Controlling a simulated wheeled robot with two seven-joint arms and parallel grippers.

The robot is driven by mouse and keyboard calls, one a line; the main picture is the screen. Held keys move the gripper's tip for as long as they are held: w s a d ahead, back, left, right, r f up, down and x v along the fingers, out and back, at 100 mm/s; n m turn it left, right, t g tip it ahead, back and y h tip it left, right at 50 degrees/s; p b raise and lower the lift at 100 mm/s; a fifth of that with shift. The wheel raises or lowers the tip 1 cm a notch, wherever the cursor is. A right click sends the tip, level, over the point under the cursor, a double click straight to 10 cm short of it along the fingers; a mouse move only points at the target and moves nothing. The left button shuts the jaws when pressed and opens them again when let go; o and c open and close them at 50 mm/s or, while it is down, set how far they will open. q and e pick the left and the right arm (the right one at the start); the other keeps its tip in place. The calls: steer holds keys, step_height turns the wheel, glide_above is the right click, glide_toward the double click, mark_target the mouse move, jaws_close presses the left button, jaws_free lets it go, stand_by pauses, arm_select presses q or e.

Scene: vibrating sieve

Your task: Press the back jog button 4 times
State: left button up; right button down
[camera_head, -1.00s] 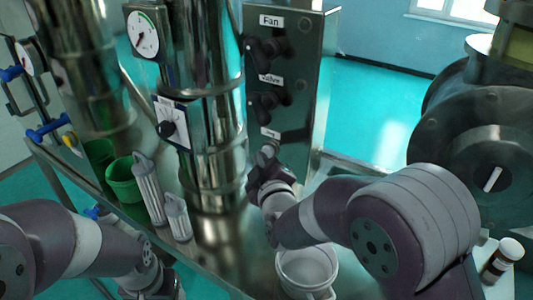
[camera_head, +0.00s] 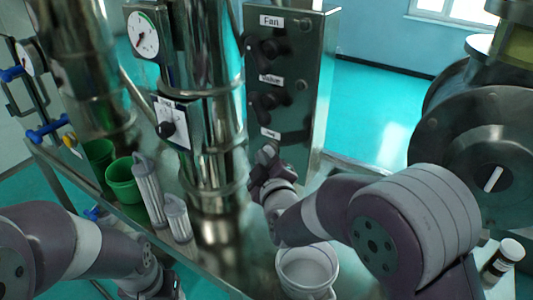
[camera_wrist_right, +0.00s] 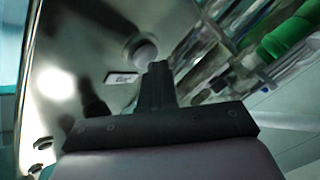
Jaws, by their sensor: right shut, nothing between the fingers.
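The control panel (camera_head: 312,75) carries a small bottom label (camera_head: 270,132), too blurred to read surely. My right gripper (camera_head: 266,155) is shut and empty, just below that label, and it hides the button there in the head view. In the right wrist view a round pale button (camera_wrist_right: 142,51) stands on the panel beside a small white label (camera_wrist_right: 122,78). The shut fingertips (camera_wrist_right: 158,68) are close to the button; I cannot tell if they touch it. My left gripper (camera_head: 150,283) is low at the left, and its fingers are not clear.
Two dark knobs (camera_head: 268,48) are higher on the panel. Green cups (camera_head: 122,180) and clear cylinders (camera_head: 150,190) stand on the metal table left of the column. A white container (camera_head: 307,270) is below my right arm. A large dark machine (camera_head: 470,150) is at the right.

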steer(key=shift+w+d, duration=0.1)
stand_by(0.5)
steer(key=shift+s+a, duration=0.55)
steer(key=shift+s, duration=0.2)
steer(key=s+a, duration=0.1)
steer(key=s, duration=0.1)
steer(key=s+a, duration=0.2)
stand_by(0.6)
